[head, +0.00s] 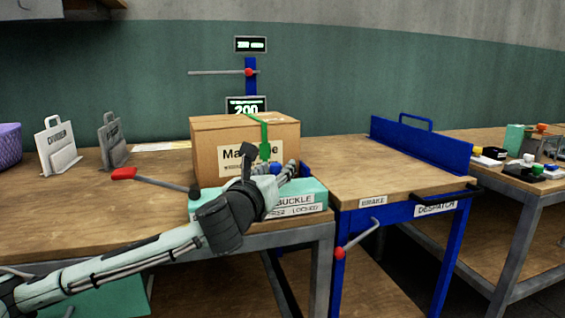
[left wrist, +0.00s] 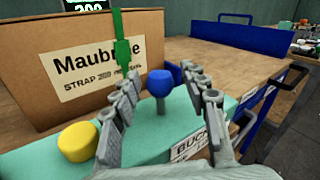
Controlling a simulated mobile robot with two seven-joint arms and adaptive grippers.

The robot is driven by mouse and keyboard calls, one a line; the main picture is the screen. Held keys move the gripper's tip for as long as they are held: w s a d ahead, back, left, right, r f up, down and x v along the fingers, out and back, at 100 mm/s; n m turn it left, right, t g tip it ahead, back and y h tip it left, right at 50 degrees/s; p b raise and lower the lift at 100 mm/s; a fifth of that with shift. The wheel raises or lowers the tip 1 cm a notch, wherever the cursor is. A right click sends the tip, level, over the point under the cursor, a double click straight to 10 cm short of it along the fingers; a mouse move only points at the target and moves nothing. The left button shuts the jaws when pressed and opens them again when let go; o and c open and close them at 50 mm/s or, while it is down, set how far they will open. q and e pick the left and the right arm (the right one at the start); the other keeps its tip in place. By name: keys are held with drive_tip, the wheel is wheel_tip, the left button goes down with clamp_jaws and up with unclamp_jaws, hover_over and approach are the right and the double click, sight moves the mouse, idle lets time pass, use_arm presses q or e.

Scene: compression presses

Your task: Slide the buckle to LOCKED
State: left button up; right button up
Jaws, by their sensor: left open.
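The blue buckle knob (left wrist: 160,82) stands upright on a short stem on the mint-green press base (left wrist: 150,135). In the left wrist view it is between the fingers of my open left gripper (left wrist: 157,78), with gaps seen on both sides. In the head view my left gripper (head: 271,165) is over the base (head: 311,190), in front of the box. The base carries a BUCKLE label (head: 296,200) with smaller lettering below, partly hidden by my gripper. The slot and the knob's exact position along it cannot be told. My right gripper is not in view.
A cardboard box (head: 215,150) with a green strap (head: 263,135) stands behind the knob. A yellow knob (left wrist: 77,142) is close to my left finger. A red-ended lever (head: 123,173) extends left of the base. A blue-framed cart (head: 340,255) adjoins the bench at right.

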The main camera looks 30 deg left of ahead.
use_arm(q)
drive_tip(key=shift+x, duration=2.15)
clamp_jaws()
